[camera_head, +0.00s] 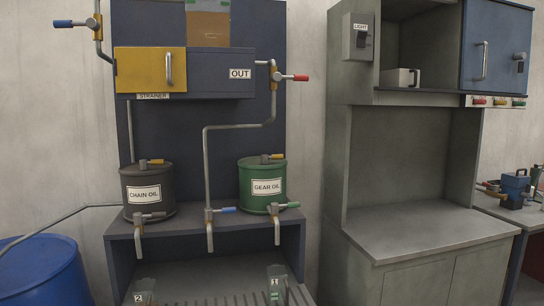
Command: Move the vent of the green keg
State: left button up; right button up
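The green keg (262,190), labelled GEAR OIL, stands on the shelf of the dark rig in the head view. Its vent (271,157) is a small grey fitting with a yellow lever on the lid. The lever lies about level and points right. Neither of my grippers shows in this view.
A dark CHAIN OIL keg (148,192) stands left with similar fittings. A pipe with a blue-handled tap (210,222) runs between the kegs. A red-handled valve (290,77) is above the green keg. Glasses (277,285) stand below. The grey counter (420,236) at right is clear.

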aim_at(264, 158)
jog(key=i+l+u, duration=0.1)
jog(key=l, duration=0.4)
jog(key=i+l, duration=0.2)
jog(key=l, duration=0.3)
jog(key=i+l+u, duration=0.15)
jog(key=l, duration=0.3)
jog(key=i+l, duration=0.1)
jog(key=l, duration=0.4)
jog(key=i+l+u, duration=0.15)
jog(key=l, duration=0.4)
